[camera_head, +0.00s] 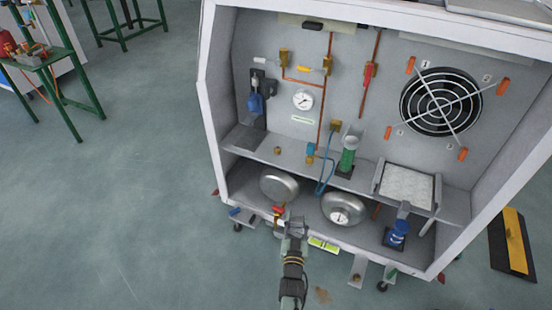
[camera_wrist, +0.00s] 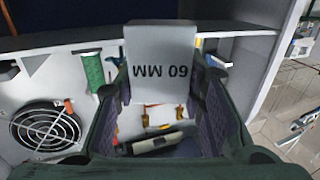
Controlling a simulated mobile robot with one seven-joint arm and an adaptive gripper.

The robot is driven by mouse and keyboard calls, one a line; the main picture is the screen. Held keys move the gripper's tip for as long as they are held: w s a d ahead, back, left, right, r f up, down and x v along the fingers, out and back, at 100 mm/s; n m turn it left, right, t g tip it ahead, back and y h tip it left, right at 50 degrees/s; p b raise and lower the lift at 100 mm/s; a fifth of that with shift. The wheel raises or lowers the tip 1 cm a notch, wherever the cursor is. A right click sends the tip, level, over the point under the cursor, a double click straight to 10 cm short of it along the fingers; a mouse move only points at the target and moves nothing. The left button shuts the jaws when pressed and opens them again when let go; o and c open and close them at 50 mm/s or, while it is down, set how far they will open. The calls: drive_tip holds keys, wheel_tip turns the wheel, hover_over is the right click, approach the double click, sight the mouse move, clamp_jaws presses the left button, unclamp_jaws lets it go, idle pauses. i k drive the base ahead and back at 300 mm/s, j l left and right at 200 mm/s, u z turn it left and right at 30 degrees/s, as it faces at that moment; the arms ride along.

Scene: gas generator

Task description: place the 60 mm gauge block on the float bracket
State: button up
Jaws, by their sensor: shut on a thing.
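The 60 mm gauge block (camera_wrist: 161,62) is a pale grey block with "60 MM" upside down on its face in the wrist view. My gripper (camera_wrist: 162,88) is shut on it, with a dark finger pad against each side. In the head view my gripper (camera_head: 291,226) is at the cabinet's lower front edge, and the block is too small there to make out clearly. Grey plates stick out from the cabinet's front, one at lower right (camera_head: 357,270). I cannot tell which part is the float bracket.
The open cabinet (camera_head: 207,120) holds two round metal vessels (camera_head: 279,185) (camera_head: 342,208) on its lower level. A green cylinder (camera_head: 347,160) and a blue bottle (camera_head: 398,232) stand to the right. A yellow-green level (camera_head: 324,244) lies beside my gripper.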

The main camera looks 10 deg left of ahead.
sight(250, 141)
drive_tip(key=i+j+z, duration=0.15)
drive_tip(key=j+z, duration=0.25)
drive_tip(key=j, duration=0.5)
drive_tip(key=j+z, duration=0.35)
drive_tip(key=j, duration=0.6)
drive_tip(key=j+z, duration=0.4)
drive_tip(key=j, duration=0.55)
